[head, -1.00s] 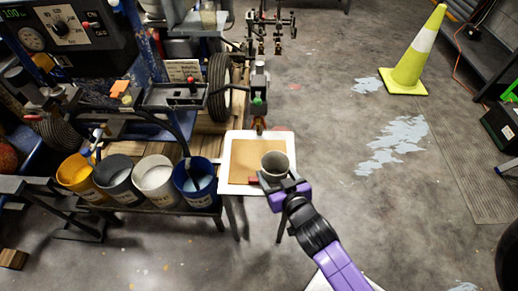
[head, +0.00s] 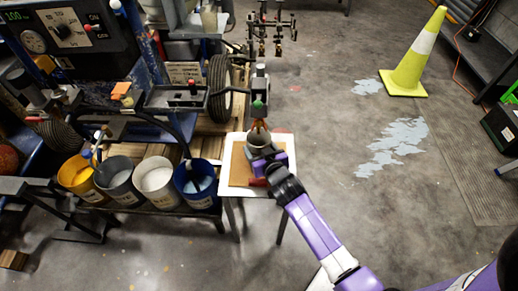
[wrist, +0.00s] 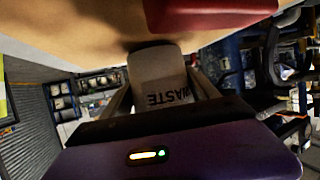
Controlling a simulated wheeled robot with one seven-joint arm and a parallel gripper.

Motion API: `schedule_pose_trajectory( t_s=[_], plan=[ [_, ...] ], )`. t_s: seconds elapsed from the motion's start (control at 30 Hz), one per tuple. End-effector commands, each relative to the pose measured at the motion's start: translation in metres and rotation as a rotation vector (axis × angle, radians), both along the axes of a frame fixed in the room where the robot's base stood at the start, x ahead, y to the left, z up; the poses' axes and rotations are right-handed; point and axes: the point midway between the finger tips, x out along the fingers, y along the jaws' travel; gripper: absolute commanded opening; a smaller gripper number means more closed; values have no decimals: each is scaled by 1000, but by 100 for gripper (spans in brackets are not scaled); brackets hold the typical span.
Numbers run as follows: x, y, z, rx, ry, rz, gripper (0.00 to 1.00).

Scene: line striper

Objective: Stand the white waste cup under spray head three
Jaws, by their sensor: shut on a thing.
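The waste cup (head: 258,141) is a pale grey-white cup, upright over the white-edged stand with a tan board (head: 240,165). In the wrist view, the cup (wrist: 158,75) shows the word WASTE upside down between my fingers. My gripper (head: 263,155) is shut on it from the near side. A spray head with a green knob (head: 259,104) and an orange tip is directly above or just behind the cup's mouth. Its number is not readable. I cannot tell whether the cup's base touches the board, since my gripper hides it.
A red block (head: 257,182) lies on the board near my gripper; it also shows in the wrist view (wrist: 205,12). Several paint buckets, including a blue one (head: 197,186), stand left of the stand. More heads (head: 270,40) hang behind. Floor to the right is open up to a yellow cone (head: 409,65).

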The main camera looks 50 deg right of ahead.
Motion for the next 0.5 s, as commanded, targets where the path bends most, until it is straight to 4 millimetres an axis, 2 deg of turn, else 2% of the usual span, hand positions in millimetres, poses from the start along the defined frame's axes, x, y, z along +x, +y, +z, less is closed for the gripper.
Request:
schedule_pose_trajectory(
  t_s=[0.43, 0.47, 0.5],
  plan=[
    [0, 0, -8, -1, -2, 1, 29],
    [0, 0, -6, -1, -2, 1, 75],
    [0, 0, -6, 0, -1, 1, 83]
  ],
)
